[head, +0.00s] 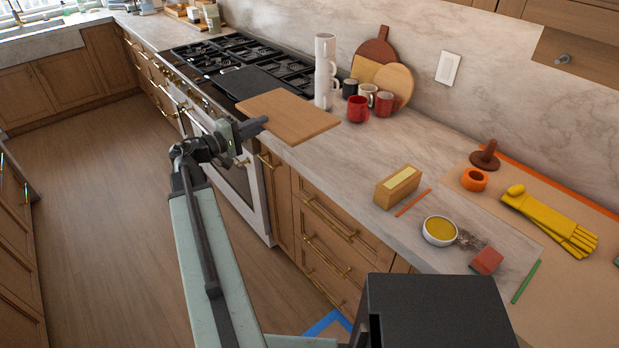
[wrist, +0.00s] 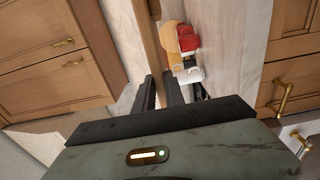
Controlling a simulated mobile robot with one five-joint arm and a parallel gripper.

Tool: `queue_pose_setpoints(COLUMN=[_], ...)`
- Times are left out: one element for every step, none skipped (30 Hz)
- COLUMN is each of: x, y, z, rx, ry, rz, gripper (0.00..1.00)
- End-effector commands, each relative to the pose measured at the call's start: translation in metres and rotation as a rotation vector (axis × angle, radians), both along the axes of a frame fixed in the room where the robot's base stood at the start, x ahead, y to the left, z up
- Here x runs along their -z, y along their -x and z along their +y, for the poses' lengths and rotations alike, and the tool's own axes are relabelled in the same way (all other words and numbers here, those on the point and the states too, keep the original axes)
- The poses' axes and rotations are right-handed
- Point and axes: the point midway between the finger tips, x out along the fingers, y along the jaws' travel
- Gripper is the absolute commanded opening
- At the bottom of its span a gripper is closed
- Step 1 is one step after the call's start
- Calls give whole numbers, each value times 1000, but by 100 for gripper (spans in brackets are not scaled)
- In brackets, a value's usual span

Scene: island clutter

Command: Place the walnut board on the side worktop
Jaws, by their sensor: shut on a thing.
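A flat brown wooden board (head: 290,116), which I take for the walnut board, is held level at the edge of the stone worktop (head: 365,160), just right of the range. My gripper (head: 262,123) is shut on the board's left edge. In the wrist view the board (wrist: 153,40) shows edge-on as a narrow strip running out from between my gripper's dark fingers (wrist: 160,90). The board's right part is over the worktop; I cannot tell if it touches the surface.
A white cup stack (head: 324,75), a red mug (head: 357,109) and other mugs stand close behind the board, before leaning round boards (head: 396,82). A black griddle (head: 247,84) covers part of the range. Farther right are a wooden block (head: 398,187), bowl (head: 439,231) and yellow gloves (head: 550,220).

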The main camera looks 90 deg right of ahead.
Motion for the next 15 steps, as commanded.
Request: queue_pose_setpoints(x=[43,54,67,76,85,94,100,105,110,113,115,117,117,117,117], y=[-13,-18,-26,-31,-36,-41,-45,-48,-52,-54,-55,-57,-58,-59,-59], z=[9,15,21,26,31,36,40,43,47,49,51,53,54,54,55], rx=[-1,3,5,8,9,13,14,16,18,19,21,22,23,23,24], ry=[2,2,2,4,4,4,4,4,4,4,4,4,4,4,4], rz=[4,4,4,4,4,4,4,4,4,4,4,4,4,4,4], gripper=[0,0,0,0,0,0,0,0,0,0,0,0,0,0,0])
